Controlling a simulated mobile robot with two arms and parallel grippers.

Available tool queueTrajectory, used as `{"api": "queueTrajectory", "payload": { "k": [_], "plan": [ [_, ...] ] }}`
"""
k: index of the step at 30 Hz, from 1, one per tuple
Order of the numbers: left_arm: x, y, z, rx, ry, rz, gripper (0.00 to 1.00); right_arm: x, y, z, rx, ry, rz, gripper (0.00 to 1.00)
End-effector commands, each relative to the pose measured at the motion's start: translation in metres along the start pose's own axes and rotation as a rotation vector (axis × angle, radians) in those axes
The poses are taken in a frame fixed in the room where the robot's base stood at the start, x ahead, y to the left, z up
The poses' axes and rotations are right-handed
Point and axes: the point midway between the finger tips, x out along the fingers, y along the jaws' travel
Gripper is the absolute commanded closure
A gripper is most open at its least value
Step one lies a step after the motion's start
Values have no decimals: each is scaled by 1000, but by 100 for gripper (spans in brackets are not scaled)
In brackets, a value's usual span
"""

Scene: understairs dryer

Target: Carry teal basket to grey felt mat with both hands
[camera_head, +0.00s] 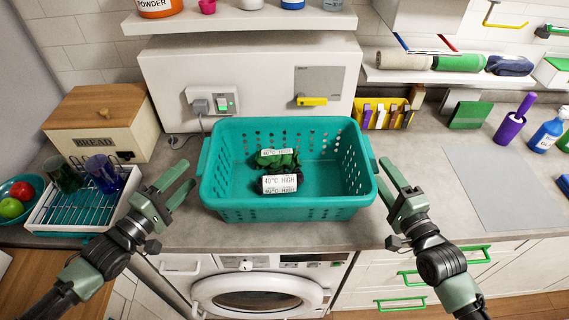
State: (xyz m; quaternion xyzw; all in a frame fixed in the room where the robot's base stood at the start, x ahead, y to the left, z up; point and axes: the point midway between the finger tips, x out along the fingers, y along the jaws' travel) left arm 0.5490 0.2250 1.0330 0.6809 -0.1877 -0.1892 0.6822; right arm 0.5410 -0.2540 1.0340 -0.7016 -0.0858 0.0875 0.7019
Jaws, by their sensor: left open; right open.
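The teal basket (284,212) stands on the grey worktop at the centre. Inside it lie a white-labelled roll (279,184) and a dark green item with another label (276,160). The grey felt mat (505,187) lies flat and bare on the worktop to the right. My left gripper (187,180) is open beside the basket's left end, and its fingers look apart from the wall. My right gripper (389,178) is open beside the right end, with its fingertips close to the wall. I cannot tell whether they touch it.
A dish rack (85,207) with glasses and a bread box (103,125) stand at left. A yellow peg holder (383,112) is behind, between basket and mat. A purple brush holder (509,128) and blue bottle (546,134) stand behind the mat. Worktop between basket and mat is clear.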

Motion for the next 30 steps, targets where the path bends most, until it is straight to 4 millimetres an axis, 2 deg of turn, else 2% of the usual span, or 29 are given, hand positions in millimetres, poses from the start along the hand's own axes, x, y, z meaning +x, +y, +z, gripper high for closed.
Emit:
{"api": "queueTrajectory", "payload": {
  "k": [8,21,30],
  "plan": [
    [5,0,0,0,1,1,47,6,0,0,-1,0,-1,47],
    [66,1,0,1,1,2,47,66,0,0,-1,0,-1,47],
    [79,0,0,0,0,-1,47,78,0,0,-1,0,1,47]
  ]
}}
